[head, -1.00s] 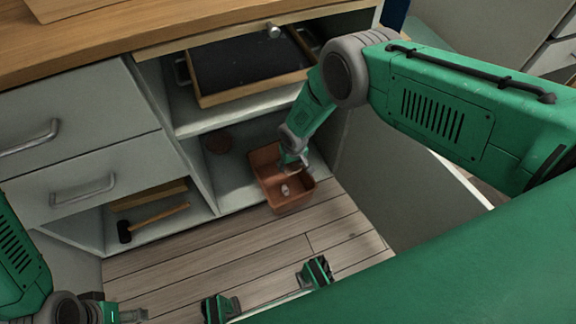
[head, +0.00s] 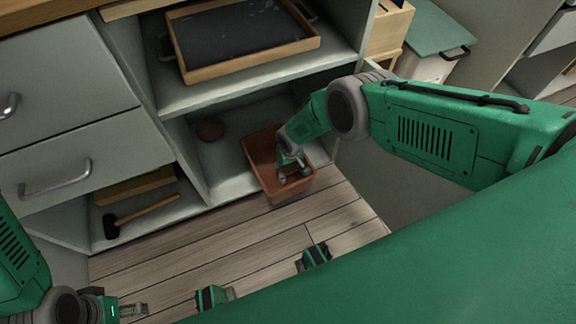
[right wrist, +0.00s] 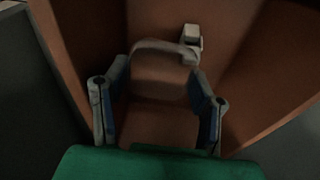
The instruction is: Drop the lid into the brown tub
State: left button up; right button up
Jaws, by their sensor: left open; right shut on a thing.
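The brown tub (head: 262,148) stands at the front of the low cabinet shelf, right of centre in the head view. My right gripper (head: 292,176) reaches down inside it. In the right wrist view the tub's walls (right wrist: 275,60) surround the gripper (right wrist: 158,100), whose fingers are shut on a thin piece with a pale curved edge (right wrist: 155,44), apparently the lid. Its full shape is dim and hard to make out. A small pale object (right wrist: 192,38) shows just beyond it. My left gripper (head: 132,310) is open and empty at the lower left, far from the tub.
A wooden tray with a dark inside (head: 245,75) lies on the shelf above. A hammer (head: 142,213) lies in the left compartment. The wooden floor (head: 240,245) before the cabinet is clear.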

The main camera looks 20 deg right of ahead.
aim_at(290, 170)
jog(key=shift+r, duration=0.1)
jog(key=shift+f, duration=0.55)
jog(key=o, duration=0.5)
jog(key=shift+c, duration=0.2)
jog(key=shift+r, duration=0.15)
jog(key=shift+w+r, duration=0.1)
jog(key=shift+r, duration=0.15)
notch_tip(290, 170, up, 12)
jog(key=s+p, duration=0.2)
jog(key=p, duration=0.5)
jog(key=shift+r+p, duration=0.15)
jog(key=shift+p, duration=0.25)
